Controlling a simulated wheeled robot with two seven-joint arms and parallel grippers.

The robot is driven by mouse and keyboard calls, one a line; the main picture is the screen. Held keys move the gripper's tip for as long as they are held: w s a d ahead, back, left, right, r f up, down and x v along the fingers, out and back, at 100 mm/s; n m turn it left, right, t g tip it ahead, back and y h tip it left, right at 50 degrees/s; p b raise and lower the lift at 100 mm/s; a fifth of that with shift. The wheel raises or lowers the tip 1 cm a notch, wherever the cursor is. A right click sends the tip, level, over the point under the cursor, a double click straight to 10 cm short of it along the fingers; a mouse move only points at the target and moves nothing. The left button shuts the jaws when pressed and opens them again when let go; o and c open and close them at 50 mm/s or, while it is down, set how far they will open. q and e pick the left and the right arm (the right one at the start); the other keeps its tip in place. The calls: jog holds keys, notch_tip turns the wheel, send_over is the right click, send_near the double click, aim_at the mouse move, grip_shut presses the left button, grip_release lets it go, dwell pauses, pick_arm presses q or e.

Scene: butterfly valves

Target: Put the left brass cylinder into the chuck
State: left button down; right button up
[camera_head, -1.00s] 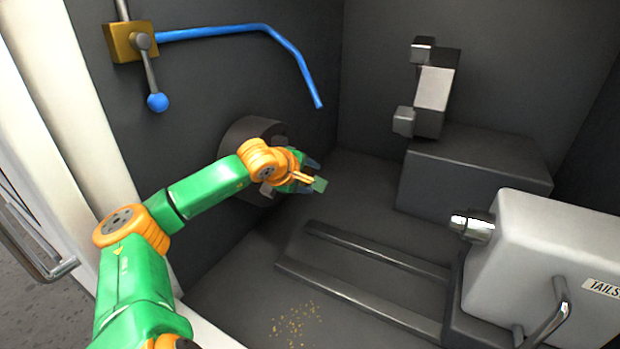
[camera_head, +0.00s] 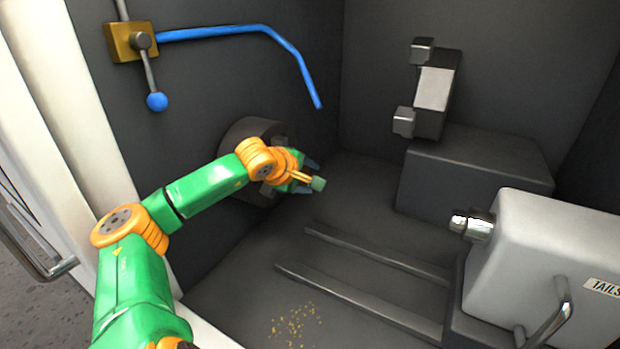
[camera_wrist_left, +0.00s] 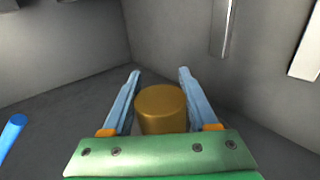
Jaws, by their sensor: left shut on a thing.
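A brass cylinder (camera_wrist_left: 161,112) stands out between the two fingers of my left gripper (camera_wrist_left: 160,76) in the left wrist view, its round end face showing. The gripper is shut on it. In the head view the left gripper (camera_head: 308,177) is just to the right of the chuck (camera_head: 243,131) on the left wall. My arm hides much of the chuck's face, and a grey jaw shows beside the wrist.
A blue pipe (camera_head: 235,29) and a blue-knobbed lever (camera_head: 156,102) are on the wall above. The tailstock (camera_head: 550,250) stands at the right. A grey block (camera_head: 470,170) with a tool turret (camera_head: 433,95) is at the back. Two rails (camera_head: 360,303) cross the floor.

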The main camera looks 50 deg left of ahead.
dwell(0.3)
pick_arm(q)
jog(key=c, duration=0.6)
grip_release()
jog(key=o, duration=0.4)
jog(key=shift+s+a, duration=0.1)
jog(key=shift+o, duration=0.5)
jog(key=shift+s+a+f, duration=0.1)
jog(key=shift+a, duration=0.05)
jog(key=shift+f, duration=0.1)
jog(key=shift+o, duration=0.5)
